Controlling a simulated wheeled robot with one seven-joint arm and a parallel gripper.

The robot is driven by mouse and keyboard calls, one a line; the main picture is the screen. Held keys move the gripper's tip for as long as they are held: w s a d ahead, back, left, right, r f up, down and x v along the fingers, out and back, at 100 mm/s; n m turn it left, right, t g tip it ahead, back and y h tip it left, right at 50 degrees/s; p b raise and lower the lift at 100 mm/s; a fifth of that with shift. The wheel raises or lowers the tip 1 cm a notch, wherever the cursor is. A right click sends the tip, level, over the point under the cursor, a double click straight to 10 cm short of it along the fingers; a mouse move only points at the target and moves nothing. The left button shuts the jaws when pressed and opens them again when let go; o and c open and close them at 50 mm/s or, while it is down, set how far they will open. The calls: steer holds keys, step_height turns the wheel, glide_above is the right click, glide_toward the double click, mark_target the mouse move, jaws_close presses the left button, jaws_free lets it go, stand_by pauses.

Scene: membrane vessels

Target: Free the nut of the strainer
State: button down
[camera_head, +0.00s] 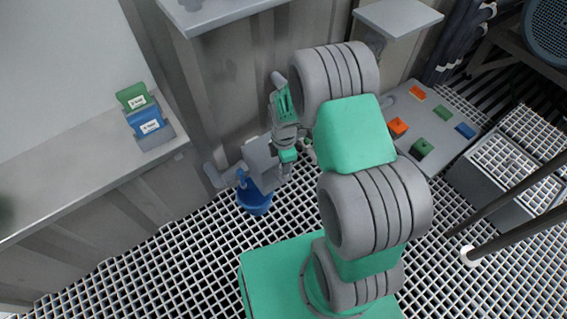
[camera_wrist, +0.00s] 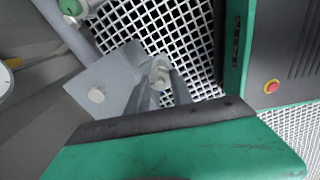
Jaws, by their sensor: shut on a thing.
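The strainer (camera_head: 217,175) appears to be the grey pipe fitting low by the cabinet wall, beside a grey plate (camera_head: 261,160). My gripper (camera_head: 287,157) points down just right of the plate. It is shut on a grey part, mostly hidden by the green finger with its dark pad in the wrist view.
A blue bucket (camera_head: 254,199) stands on the grated floor under the fitting. A bench at left holds a green and a blue box (camera_head: 147,122). A grey table (camera_head: 440,132) at right bears several coloured blocks. Cabinet walls are close behind my gripper.

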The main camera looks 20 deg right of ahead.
steer(key=shift+a, duration=0.1)
steer(key=c, duration=1.1)
jaws_free()
step_height(320, 180, up, 8)
steer(key=shift+f+p, duration=0.1)
steer(key=shift+p, duration=1.15)
